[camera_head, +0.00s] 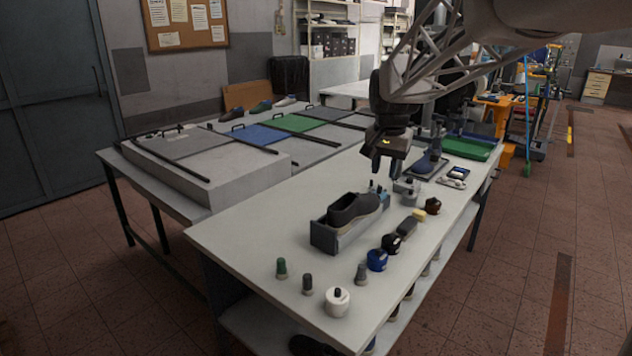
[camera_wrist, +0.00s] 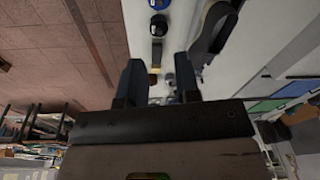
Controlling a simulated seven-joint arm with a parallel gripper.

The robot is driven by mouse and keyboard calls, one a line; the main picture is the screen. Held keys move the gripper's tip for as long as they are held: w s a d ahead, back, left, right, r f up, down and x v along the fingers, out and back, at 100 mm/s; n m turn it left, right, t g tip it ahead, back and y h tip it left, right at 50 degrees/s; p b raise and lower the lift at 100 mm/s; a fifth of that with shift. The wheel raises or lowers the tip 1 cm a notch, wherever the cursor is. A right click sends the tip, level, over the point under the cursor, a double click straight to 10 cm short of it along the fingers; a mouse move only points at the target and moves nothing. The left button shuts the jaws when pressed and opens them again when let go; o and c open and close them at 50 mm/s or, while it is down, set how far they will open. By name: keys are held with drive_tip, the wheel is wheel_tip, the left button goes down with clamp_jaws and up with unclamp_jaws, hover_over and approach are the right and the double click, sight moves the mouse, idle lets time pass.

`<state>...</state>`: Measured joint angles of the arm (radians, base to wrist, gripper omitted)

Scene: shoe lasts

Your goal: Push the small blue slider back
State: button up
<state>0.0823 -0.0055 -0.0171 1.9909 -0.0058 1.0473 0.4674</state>
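My gripper (camera_head: 384,172) is above the near white table, pointing down, beyond the shoe holder. In the wrist view its two fingers (camera_wrist: 158,85) stand apart with nothing held between them. A flat blue panel with a black handle (camera_head: 259,135) lies in the rail structure on the far table, well left of my gripper. A small blue part (camera_head: 385,199) also shows at the right end of the grey shoe holder (camera_head: 326,238), just below my gripper. I cannot tell which of these is the small blue slider.
A dark shoe (camera_head: 354,209) sits in the holder. A white pot (camera_head: 337,302), blue pot (camera_head: 377,260), black pot (camera_head: 391,243), yellow block (camera_head: 419,215) and several bottles line the front edge. A green tray (camera_head: 468,148) is at the far end. The near left tabletop is clear.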

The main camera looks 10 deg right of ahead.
drive_tip(key=w+d+f+m, duration=0.2)
drive_tip(key=w+d+f, duration=0.1)
drive_tip(key=w, duration=0.7)
drive_tip(key=w+d+f+m, duration=0.2)
drive_tip(key=w+d, duration=0.1)
drive_tip(key=w, duration=0.8)
drive_tip(key=m+g, duration=0.1)
drive_tip(key=m, duration=0.2)
hover_over(380, 186)
drive_tip(key=f, duration=1.2)
drive_tip(key=shift+s+a+f, duration=0.2)
drive_tip(key=shift+s+f, duration=0.1)
drive_tip(key=shift+s, duration=0.05)
drive_tip(key=shift+w+d+f, duration=0.2)
drive_tip(key=shift+w+f, duration=0.2)
drive_tip(key=shift+f, duration=0.05)
drive_tip(key=shift+f, duration=0.15)
drive_tip(key=shift+f, duration=3.75)
clamp_jaws()
